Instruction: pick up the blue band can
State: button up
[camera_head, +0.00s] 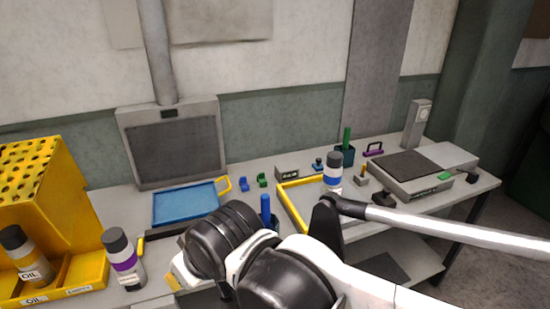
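The blue band can (333,172) stands upright on the workbench, right of centre. It has a dark cap, a white body and a blue band. It stands at the yellow-edged frame (290,206); I cannot tell whether it is inside it or just behind its edge. My arm's black and white links fill the lower middle, in front of the can and to its left. My gripper's fingers do not show, so I cannot tell where they are relative to the can.
A purple-banded can (124,259) stands at the left, near a yellow rack (45,200) holding an OIL can (25,257). A blue tray (185,204) lies behind. A dark cup with a green stick (345,154) stands close behind the can. A grey scale-like device (412,170) is at the right.

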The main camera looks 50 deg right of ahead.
aim_at(332, 178)
jog(key=z, duration=1.95)
